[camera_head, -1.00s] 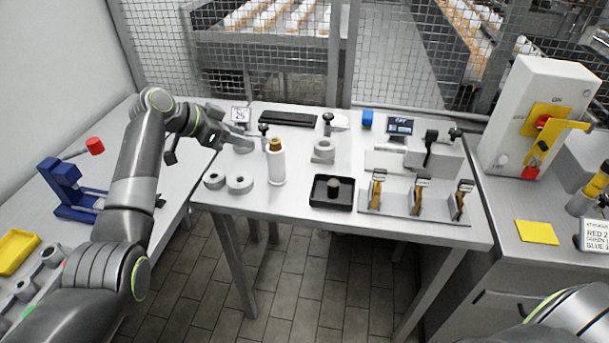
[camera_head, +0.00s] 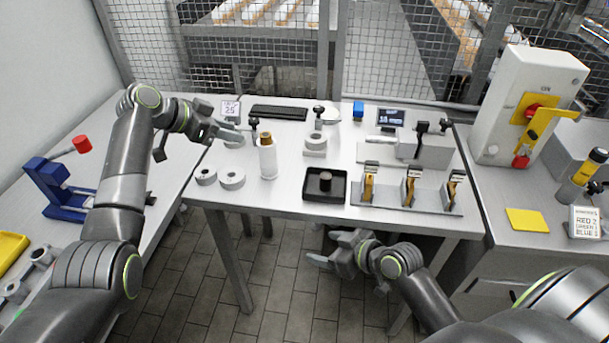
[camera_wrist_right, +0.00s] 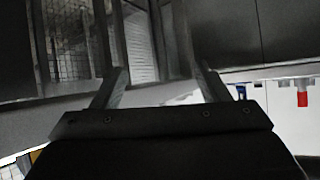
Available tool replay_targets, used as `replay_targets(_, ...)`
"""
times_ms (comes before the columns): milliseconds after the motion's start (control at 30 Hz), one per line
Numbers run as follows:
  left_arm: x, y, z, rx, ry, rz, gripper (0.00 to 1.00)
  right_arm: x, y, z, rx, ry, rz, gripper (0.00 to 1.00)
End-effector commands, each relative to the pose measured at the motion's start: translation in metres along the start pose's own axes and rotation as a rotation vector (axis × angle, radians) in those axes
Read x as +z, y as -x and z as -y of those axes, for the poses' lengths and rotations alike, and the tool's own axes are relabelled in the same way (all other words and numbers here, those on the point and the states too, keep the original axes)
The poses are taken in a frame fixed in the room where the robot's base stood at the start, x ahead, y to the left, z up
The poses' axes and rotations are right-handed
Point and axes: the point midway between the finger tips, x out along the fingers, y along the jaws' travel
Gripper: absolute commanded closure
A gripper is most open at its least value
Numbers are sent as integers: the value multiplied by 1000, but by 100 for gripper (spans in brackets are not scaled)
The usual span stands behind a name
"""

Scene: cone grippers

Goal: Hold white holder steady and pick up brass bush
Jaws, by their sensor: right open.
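The white holder (camera_head: 268,163) stands upright on the middle table, a white cylinder in the head view. The brass bush (camera_head: 265,139) sits at its top; how deep it sits cannot be seen. My left gripper (camera_head: 238,130) is to the left of the holder, apart from it. Its fingers point right and look spread, with nothing seen between them. My right gripper (camera_head: 322,247) is in front of the table's front edge, open and empty. In the right wrist view its two fingers (camera_wrist_right: 160,88) stand wide apart with nothing between them.
Grey rings (camera_head: 232,179) lie left of the holder. A black tray (camera_head: 311,196) with a dark round piece is to its right. A rack (camera_head: 425,204) with brass-coloured clips stands further right.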

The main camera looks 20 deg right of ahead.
Motion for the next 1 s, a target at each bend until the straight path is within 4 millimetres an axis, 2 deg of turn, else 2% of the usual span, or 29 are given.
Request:
replay_targets(33,0,0,0,0,0,0,64,-21,10,11,-31,40,-37,31)
replay_targets(67,0,0,0,0,0,0,64,-32,16,18,-52,62,-56,31)
replay_targets(100,0,0,0,0,0,0,64,-62,14,18,-33,119,-90,31)
replay_targets(167,0,0,0,0,0,0,64,-94,13,16,7,184,-121,31)
replay_targets(400,0,0,0,0,0,0,64,-155,4,-6,164,34,-151,31)
replay_targets(533,0,0,0,0,0,0,64,-173,4,-12,213,-25,-170,31)
replay_targets(733,0,0,0,0,0,0,64,-182,-2,-17,237,-56,-178,31)
replay_targets(1000,0,0,0,0,0,0,64,-188,-39,-26,236,-56,-177,31)
